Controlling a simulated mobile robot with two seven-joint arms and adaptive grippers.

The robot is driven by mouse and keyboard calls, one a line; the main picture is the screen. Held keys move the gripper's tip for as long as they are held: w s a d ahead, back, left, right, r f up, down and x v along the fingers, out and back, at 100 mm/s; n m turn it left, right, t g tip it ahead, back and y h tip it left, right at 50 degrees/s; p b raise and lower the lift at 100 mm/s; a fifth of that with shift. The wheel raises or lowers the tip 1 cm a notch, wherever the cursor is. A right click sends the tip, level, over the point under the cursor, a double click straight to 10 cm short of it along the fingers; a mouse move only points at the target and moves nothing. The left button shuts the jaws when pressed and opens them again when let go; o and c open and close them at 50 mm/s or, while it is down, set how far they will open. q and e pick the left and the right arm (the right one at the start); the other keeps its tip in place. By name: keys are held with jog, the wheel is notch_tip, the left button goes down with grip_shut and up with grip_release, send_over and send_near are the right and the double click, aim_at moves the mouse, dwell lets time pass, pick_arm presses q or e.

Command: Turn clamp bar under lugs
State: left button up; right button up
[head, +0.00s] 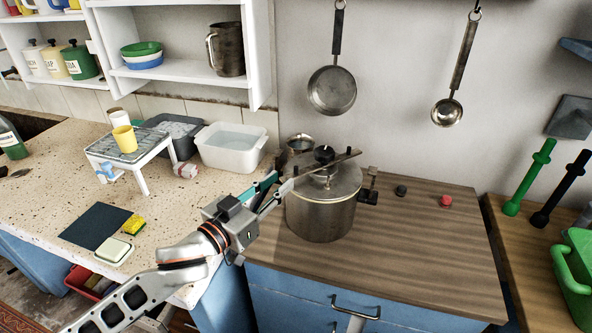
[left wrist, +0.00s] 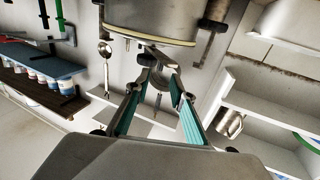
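The steel pot (head: 320,216) stands on the brown wooden counter with its lid on. The flat clamp bar (head: 342,160) lies across the top of the lid, under a black knob (head: 324,154), slanting from lower left to upper right. A dark bracket, perhaps a lug (head: 369,190), sticks out at the pot's right side. My left gripper (head: 284,179) is at the bar's left end, its teal-padded fingers apart. In the left wrist view the fingertips (left wrist: 160,80) are below the pot rim (left wrist: 150,38); whether they touch the bar is unclear. My right gripper is out of view.
A white basin (head: 231,158) and a small rack (head: 128,150) with a yellow cup stand left on the speckled counter. A pan (head: 332,92) hangs behind. The front right wood is clear.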

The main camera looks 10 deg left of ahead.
aim_at(295, 170)
pick_arm(q)
jog(key=x, duration=0.7)
jog(key=shift+w+d, duration=0.15)
jog(key=shift+w, duration=0.15)
grip_shut()
